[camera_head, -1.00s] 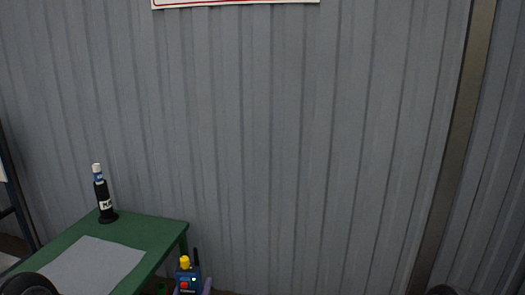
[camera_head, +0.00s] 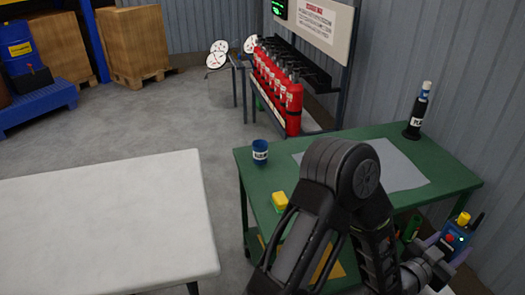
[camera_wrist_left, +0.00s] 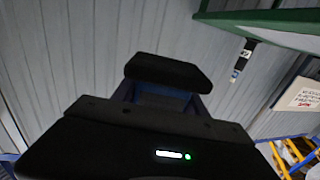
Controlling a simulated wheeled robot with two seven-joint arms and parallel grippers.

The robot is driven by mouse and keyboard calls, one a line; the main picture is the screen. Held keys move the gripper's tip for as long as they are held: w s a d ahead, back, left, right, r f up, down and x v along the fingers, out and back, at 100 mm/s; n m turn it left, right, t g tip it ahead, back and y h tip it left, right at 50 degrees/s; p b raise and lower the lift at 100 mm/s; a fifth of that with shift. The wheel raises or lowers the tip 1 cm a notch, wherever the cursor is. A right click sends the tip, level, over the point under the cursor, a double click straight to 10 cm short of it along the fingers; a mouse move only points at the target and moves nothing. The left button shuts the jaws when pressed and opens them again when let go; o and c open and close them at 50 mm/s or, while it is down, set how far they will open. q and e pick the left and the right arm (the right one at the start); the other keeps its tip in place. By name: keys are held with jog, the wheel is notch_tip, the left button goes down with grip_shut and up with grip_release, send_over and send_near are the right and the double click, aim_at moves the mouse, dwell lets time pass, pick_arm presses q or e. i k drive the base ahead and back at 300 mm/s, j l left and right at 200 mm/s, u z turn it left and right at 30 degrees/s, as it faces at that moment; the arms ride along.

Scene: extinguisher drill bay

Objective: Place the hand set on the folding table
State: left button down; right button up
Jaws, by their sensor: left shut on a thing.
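The hand set (camera_head: 456,238) is a small blue radio with a yellow knob, a red button and a dark aerial. It is at the lower right of the head view, beside the green bench's right end. My left gripper (camera_head: 446,250) is shut on it, with purplish fingers at its sides. The folding table is probably the white table (camera_head: 105,220) at the lower left, well apart from the hand set; its visible top is bare. The wrist view shows dark parts and bluish fingers (camera_wrist_left: 201,104), but I cannot clearly make out the hand set there. My right gripper is out of view.
The green bench (camera_head: 455,178) stands between the white table and the hand set. Red extinguishers (camera_head: 292,105) stand behind. A floor gap separates both tables.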

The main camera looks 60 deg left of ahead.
aim_at(84, 271)
jog(key=k+l, duration=0.15)
jog(key=k, duration=0.25)
jog(key=k+l, duration=0.15)
jog(key=k, duration=0.3)
jog(key=k+l, duration=0.15)
jog(key=k, duration=0.25)
jog(key=u, duration=1.35)
